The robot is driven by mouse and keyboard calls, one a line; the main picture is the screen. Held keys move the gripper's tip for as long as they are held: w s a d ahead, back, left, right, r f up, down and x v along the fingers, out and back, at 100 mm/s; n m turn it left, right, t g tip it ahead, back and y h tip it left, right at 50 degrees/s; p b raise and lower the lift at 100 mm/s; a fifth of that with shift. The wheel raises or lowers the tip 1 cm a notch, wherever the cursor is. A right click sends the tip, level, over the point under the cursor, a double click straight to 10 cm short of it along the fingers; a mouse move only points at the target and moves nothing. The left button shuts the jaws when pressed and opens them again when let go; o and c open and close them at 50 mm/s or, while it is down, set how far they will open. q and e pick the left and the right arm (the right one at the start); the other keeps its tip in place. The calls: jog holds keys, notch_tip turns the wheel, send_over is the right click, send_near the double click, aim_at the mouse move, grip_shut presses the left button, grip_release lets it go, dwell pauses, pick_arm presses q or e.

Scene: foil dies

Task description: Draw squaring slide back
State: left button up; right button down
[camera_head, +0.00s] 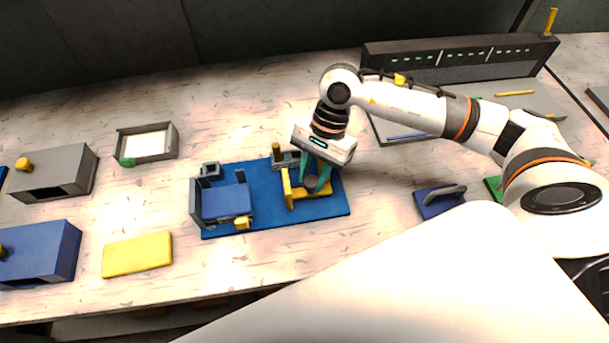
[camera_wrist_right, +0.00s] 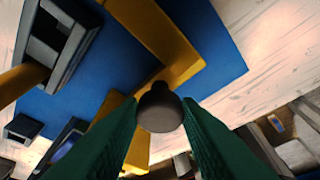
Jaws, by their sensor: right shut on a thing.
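The squaring slide, a yellow angled piece (camera_head: 288,190), stands on the right part of a blue base plate (camera_head: 268,217). It also shows in the right wrist view (camera_wrist_right: 172,48). A dark round knob (camera_wrist_right: 160,105) sits on it. My right gripper (camera_head: 316,182) reaches down from above, its green fingers shut on the knob from both sides. At the plate's left end is a dark grey holder (camera_head: 195,202) with a blue block (camera_head: 226,201) in it. A small yellow piece (camera_head: 242,223) is at its front corner. My left gripper is not in view.
A grey post fixture (camera_head: 280,158) stands close behind the slide. A yellow slab (camera_head: 137,255), a grey tray (camera_head: 176,143) and dark boxes lie left. A blue handled block (camera_head: 439,199) lies right. Bare table lies between plate and block.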

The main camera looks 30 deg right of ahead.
jog(key=c, duration=1.4)
grip_release()
jog(key=shift+d, duration=0.15)
jog(key=o, duration=0.3)
jog(key=shift+s+d, duration=0.1)
jog(key=shift+d, duration=0.05)
jog(key=shift+o, duration=0.2)
jog(key=shift+r, duration=0.1)
jog(key=shift+w+r, duration=0.2)
jog(key=shift+r, duration=0.15)
jog(key=b+v, duration=0.3)
jog(key=v, duration=0.8)
jog(key=shift+d, duration=0.2)
jog(key=shift+s+r, duration=0.15)
